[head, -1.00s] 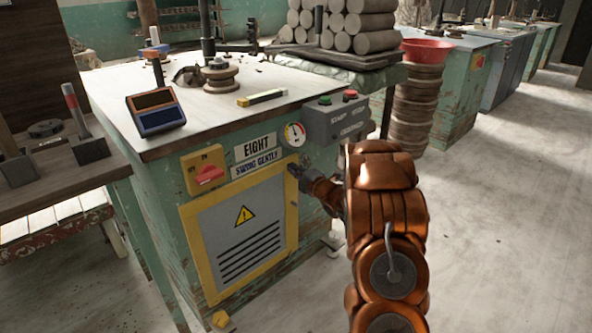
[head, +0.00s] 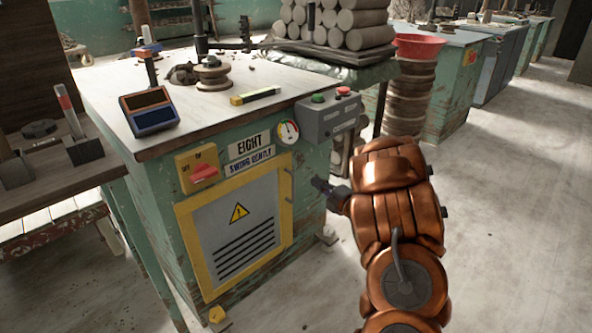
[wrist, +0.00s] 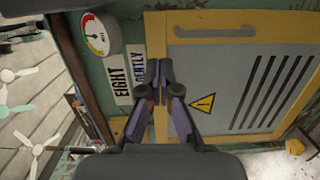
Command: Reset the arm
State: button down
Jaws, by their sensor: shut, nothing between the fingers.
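My arm is copper-coloured and reaches in from the lower right of the head view. My gripper (head: 322,187) is in front of the right edge of a green machine cabinet (head: 312,205), apart from it as far as I can tell. In the wrist view my gripper (wrist: 160,66) has its two dark fingertips together with nothing between them. Behind the fingers are the grey door with a yellow frame (wrist: 235,75) and the "EIGHT" label (wrist: 120,80). The door (head: 236,232) looks closed in the head view.
A red switch on a yellow plate (head: 203,172), a gauge (head: 288,132) and a grey button box (head: 330,115) are on the cabinet. A red bowl (head: 419,45) tops a stack behind. The floor (head: 505,200) to the right is clear.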

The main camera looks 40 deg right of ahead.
notch_tip(320, 180, up, 12)
jog(key=w+r+m+g+h+p, duration=0.1)
jog(key=m+g+h+p, duration=0.4)
jog(key=p, duration=0.5)
jog(key=s+a+r+m+g+h+p, duration=0.1)
jog(key=s+a+r+m+g+p, duration=0.15)
jog(key=r+p, duration=0.2)
jog(key=s+a+r+m+g+h+p, duration=0.1)
jog(key=s+a+r+m+g+p, duration=0.15)
jog(key=r+p, duration=0.2)
jog(key=s+a+r+m+g+y+p, duration=0.2)
jog(key=s+a+r+p, duration=0.3)
jog(key=s+a, duration=0.4)
jog(key=s+a+r+m+g+y+p, duration=0.2)
jog(key=s+a+r+p, duration=0.4)
jog(key=s+a, duration=0.3)
jog(key=s+a+r+m+g+y+p, duration=0.2)
jog(key=s+a+r+m+g+p, duration=0.2)
jog(key=s+a+r, duration=0.4)
jog(key=s+a+g+p, duration=0.1)
jog(key=s+a+p, duration=0.1)
jog(key=s, duration=0.5)
jog(key=shift+s+m+g, duration=0.3)
jog(key=shift+s+g, duration=0.1)
jog(key=c, duration=1.9)
grip_release()
jog(key=shift+r, duration=0.1)
